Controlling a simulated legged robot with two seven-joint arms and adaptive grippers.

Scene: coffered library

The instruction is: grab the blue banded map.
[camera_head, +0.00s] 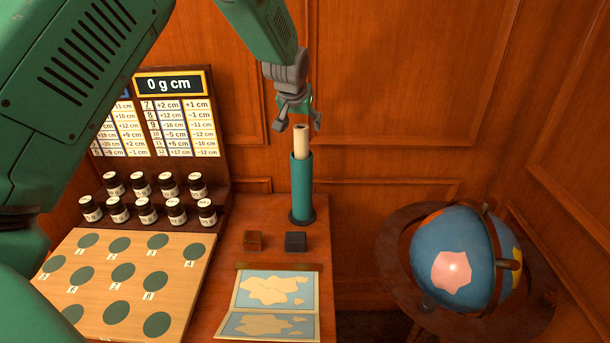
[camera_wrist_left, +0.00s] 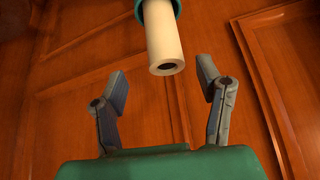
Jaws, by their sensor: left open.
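A cream rolled map (camera_head: 301,143) stands upright in a tall teal tube (camera_head: 301,188) on the wooden table, with its upper end sticking out. No blue band shows on the visible part; the lower part is hidden in the tube. My left gripper (camera_head: 298,124) is open just above the roll's top, fingers pointing down. In the left wrist view the roll (camera_wrist_left: 163,38) comes toward the open fingers of the left gripper (camera_wrist_left: 162,76), with its hollow end between their lines and apart from both. My right gripper is not in view.
An open flat map (camera_head: 268,293) and two small blocks (camera_head: 295,241) lie in front of the tube. Left are a board with green discs (camera_head: 123,272), several dark jars (camera_head: 145,210) and a sign (camera_head: 170,83). A globe (camera_head: 455,258) stands right. Wood panelling is close behind.

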